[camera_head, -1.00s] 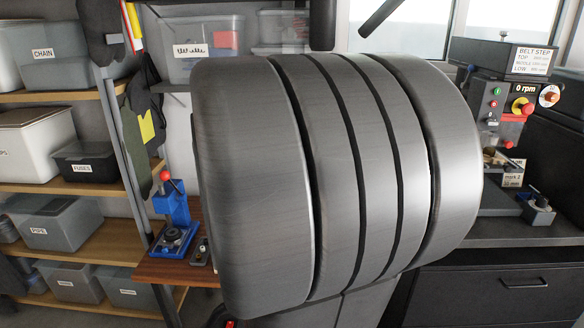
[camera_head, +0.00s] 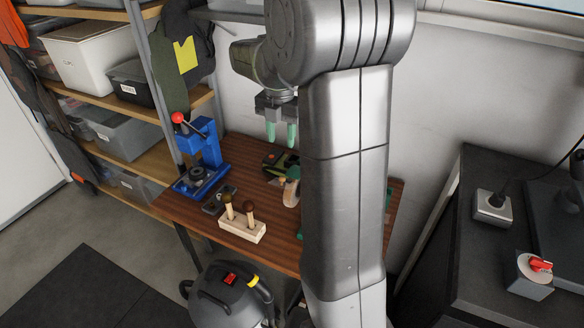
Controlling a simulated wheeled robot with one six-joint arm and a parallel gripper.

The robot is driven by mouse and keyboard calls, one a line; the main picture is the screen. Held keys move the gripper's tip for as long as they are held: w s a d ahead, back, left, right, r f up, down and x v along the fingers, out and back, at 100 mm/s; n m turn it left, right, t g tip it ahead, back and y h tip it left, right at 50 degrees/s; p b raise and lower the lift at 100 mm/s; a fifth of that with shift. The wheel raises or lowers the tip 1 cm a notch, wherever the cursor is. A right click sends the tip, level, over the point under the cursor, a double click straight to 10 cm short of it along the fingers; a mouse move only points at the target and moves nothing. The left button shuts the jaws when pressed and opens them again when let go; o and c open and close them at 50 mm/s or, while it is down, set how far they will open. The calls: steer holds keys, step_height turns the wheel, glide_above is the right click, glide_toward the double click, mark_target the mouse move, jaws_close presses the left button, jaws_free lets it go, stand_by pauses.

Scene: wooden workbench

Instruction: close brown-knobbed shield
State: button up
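I cannot make out a brown-knobbed shield in this view. My gripper (camera_head: 281,133) hangs fingers down above the back of the wooden workbench (camera_head: 262,252). Its two green fingertips are apart with nothing seen between them, so it is open and empty. My large grey arm stands in front of the bench's right part and hides much of it. On the black cabinet (camera_head: 432,270) at the right, dark machine parts (camera_head: 573,190) are cut off by the picture's edge.
A blue press (camera_head: 201,158) with a red ball handle stands at the bench's left. A wooden block (camera_head: 243,229) holds tools with brown round tops. Tape and a dark green tool (camera_head: 276,163) lie behind. A vacuum cleaner (camera_head: 229,295) stands in front. A red-switch box (camera_head: 530,274) sits on the cabinet.

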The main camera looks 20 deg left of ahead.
mark_target(282, 178)
step_height(282, 178, down, 13)
steer(key=shift+r+p, duration=0.1)
steer(key=shift+p, duration=0.35)
steer(key=shift+c, duration=0.2)
jaws_close()
